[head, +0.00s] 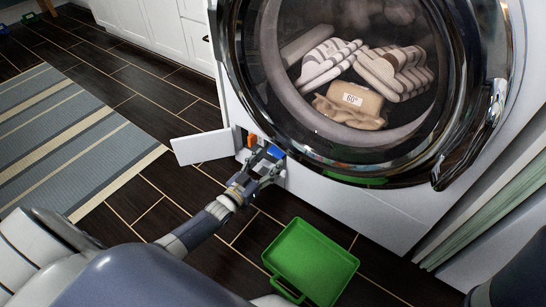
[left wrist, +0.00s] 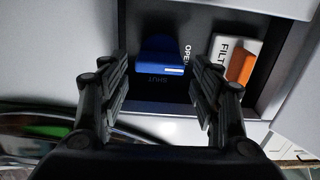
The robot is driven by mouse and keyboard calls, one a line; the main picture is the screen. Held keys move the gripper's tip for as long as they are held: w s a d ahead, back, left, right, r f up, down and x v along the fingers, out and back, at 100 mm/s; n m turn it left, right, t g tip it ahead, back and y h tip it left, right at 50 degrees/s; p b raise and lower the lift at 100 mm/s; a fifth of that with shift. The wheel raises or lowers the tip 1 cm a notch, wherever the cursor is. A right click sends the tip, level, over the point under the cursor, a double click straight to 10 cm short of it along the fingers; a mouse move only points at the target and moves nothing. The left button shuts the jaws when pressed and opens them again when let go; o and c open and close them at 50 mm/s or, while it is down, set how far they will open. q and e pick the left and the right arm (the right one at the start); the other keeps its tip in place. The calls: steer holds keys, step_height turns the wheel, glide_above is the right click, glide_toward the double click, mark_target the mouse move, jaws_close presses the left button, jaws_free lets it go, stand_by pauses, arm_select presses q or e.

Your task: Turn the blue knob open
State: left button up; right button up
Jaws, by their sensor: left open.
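The blue knob (left wrist: 163,54) sits in a dark recess low on the washer front, beside the printed words OPEN and SHUT. A short white mark shows on its lower right edge, close to the word SHUT. It also shows in the head view (head: 275,152), partly behind my gripper. My left gripper (left wrist: 163,88) is open, with its two fingers on either side of the knob in the left wrist view. I see no clear contact, and depth is hard to tell. My left gripper also shows in the head view (head: 264,165). My right gripper is not in view.
An orange filter handle (left wrist: 242,68) is next to the knob. A white flap (head: 203,147) stands open to the left. The washer's round door (head: 357,168) is above, with laundry behind its glass. A green tray (head: 312,262) lies on the floor below.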

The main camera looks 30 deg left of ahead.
arm_select(q)
steer(key=shift+s+a, duration=0.2)
steer(key=shift+s, duration=1)
